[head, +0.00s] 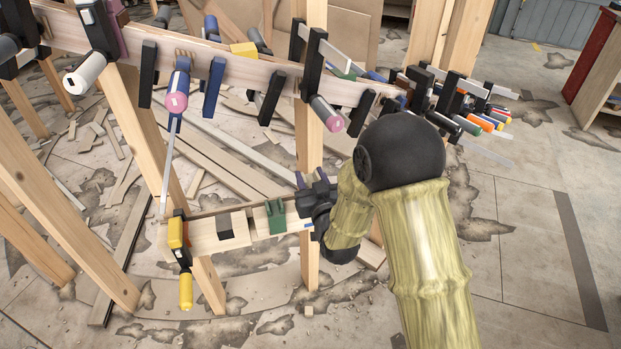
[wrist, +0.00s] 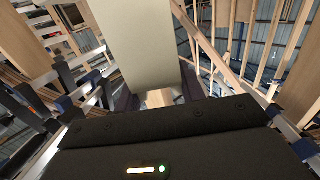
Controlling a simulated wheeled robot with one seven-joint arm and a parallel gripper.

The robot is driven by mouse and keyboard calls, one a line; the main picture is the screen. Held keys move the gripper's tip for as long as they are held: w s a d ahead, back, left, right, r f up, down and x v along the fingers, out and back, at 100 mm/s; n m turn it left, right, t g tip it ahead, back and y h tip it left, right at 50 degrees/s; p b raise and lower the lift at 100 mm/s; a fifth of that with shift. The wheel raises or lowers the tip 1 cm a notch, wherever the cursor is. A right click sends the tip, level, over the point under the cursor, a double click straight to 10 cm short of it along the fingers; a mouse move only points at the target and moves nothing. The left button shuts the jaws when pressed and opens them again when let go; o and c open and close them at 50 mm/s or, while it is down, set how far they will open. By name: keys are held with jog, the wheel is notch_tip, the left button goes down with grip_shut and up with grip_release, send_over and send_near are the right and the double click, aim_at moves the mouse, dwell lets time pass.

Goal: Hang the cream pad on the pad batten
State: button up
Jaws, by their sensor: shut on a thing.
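The cream pad (wrist: 135,40) is a long pale slab in the wrist view. It rises away from between the dark fingers of my gripper (wrist: 158,88), which is shut on it. In the head view my gripper (head: 311,180) is at the right end of the low pad batten (head: 291,214), in front of a wooden post. I cannot pick the pad out from the pale post there. The batten carries a black-topped pad (head: 232,224) and a green-topped pad (head: 275,216). My wrist hides the batten's far right end.
A yellow clamp (head: 180,245) grips the batten's left end. Above runs the curved stringer (head: 260,72), crowded with several clamps whose bars and handles hang down. The floor at right (head: 525,230) is clear.

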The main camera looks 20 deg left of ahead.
jog(key=shift+f, duration=0.1)
jog(key=shift+f+b, duration=1.55)
jog(key=shift+b, duration=0.2)
jog(key=shift+f, duration=0.1)
jog(key=shift+w+f+b, duration=0.1)
jog(key=shift+f+b, duration=0.25)
jog(key=shift+a+f+b, duration=0.1)
jog(key=shift+f+b, duration=0.25)
jog(key=shift+b, duration=0.05)
jog(key=shift+f+b, duration=0.55)
jog(key=shift+f, duration=0.05)
jog(key=shift+f+b, duration=0.5)
jog(key=shift+b, duration=0.1)
